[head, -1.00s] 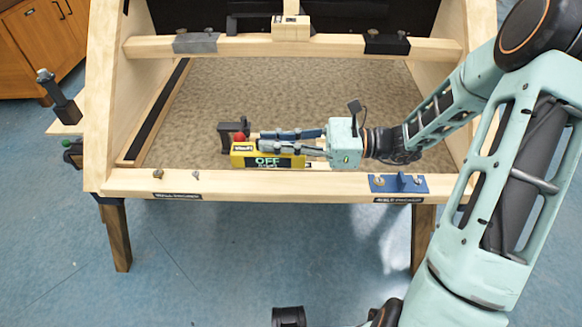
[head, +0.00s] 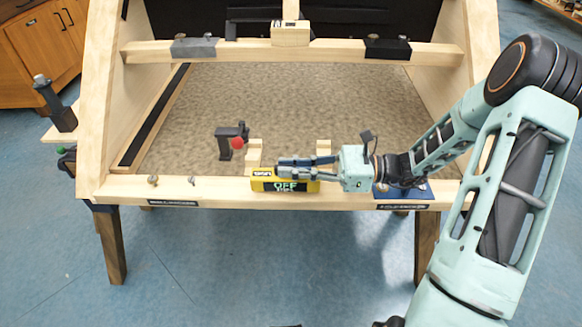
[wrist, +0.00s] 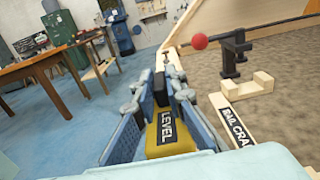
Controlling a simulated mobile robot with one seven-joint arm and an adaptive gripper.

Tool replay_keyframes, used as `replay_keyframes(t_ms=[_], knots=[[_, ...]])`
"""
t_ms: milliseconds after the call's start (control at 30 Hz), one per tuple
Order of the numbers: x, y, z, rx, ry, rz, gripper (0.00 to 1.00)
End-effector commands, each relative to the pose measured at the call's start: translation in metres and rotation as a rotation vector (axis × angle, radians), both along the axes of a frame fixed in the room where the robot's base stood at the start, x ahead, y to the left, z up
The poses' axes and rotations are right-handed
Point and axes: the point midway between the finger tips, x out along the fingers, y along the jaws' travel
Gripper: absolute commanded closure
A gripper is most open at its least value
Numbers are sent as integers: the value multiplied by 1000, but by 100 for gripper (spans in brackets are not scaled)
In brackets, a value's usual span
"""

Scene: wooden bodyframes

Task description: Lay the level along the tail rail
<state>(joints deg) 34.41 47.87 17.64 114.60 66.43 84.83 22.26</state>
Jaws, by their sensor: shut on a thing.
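In the wrist view the level (wrist: 168,135) sits between the two blue fingers of my gripper (wrist: 170,100).
A wooden cradle (head: 254,148) stands empty just behind the rail; its label is partly readable in the wrist view. A dark post with a red ball (head: 237,143) stands left of it. Small bolts (head: 153,180) sit on the rail's left, a blue plate (head: 418,191) on its right.

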Motion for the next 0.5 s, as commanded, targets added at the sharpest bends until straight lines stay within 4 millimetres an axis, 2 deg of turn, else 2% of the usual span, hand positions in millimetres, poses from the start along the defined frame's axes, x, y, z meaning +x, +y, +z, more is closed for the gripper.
replay_keyframes(t_ms=[433,467,500], knots=[[-1,0,-13,3,6,0,100],[-1,0,-15,2,7,0,88],[-1,0,-15,2,8,-1,83]])
